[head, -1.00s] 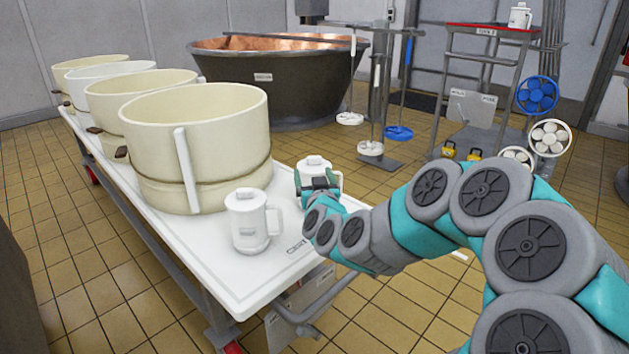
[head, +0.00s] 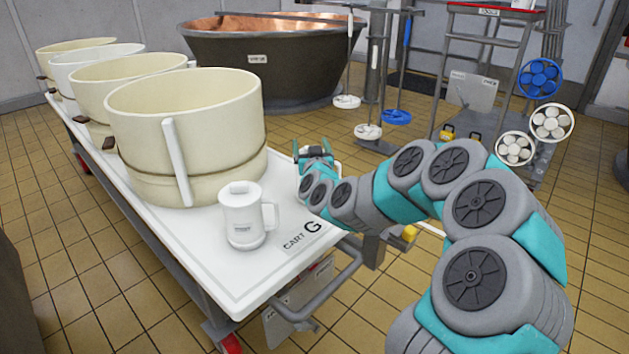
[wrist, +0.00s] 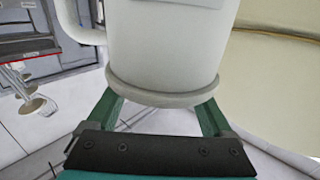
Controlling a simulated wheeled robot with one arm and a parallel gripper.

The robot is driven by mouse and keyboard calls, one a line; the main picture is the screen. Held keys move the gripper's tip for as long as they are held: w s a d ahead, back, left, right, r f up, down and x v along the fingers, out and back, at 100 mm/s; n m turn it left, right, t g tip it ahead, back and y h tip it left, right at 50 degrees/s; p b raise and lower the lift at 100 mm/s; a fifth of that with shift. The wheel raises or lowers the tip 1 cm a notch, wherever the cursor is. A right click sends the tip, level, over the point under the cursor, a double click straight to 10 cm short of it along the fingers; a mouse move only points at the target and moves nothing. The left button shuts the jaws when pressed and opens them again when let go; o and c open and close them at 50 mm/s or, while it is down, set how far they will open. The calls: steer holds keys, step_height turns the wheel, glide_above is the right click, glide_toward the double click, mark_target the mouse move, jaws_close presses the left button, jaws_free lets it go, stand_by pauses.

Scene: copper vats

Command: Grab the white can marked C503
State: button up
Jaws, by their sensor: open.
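A white lidded can (head: 242,216) with a handle and a small unreadable label stands upright on the white cart top, before the nearest vat. My gripper (head: 313,150) is open near the cart's right edge, to the right of and behind that can. In the wrist view, a white can (wrist: 165,50) with its handle on the left fills the space just beyond and between my open fingers (wrist: 160,120). Its label is cut off at the top, so its marking is unreadable. No can shows at my gripper in the head view; it may be hidden there.
Several cream vats (head: 185,120) line the cart (head: 235,285), close to the left of my gripper. A copper vat (head: 270,70) stands behind. Tiled floor lies open right of the cart.

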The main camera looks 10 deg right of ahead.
steer(key=shift+w, duration=0.75)
steer(key=shift+c, duration=0.3)
jaws_close()
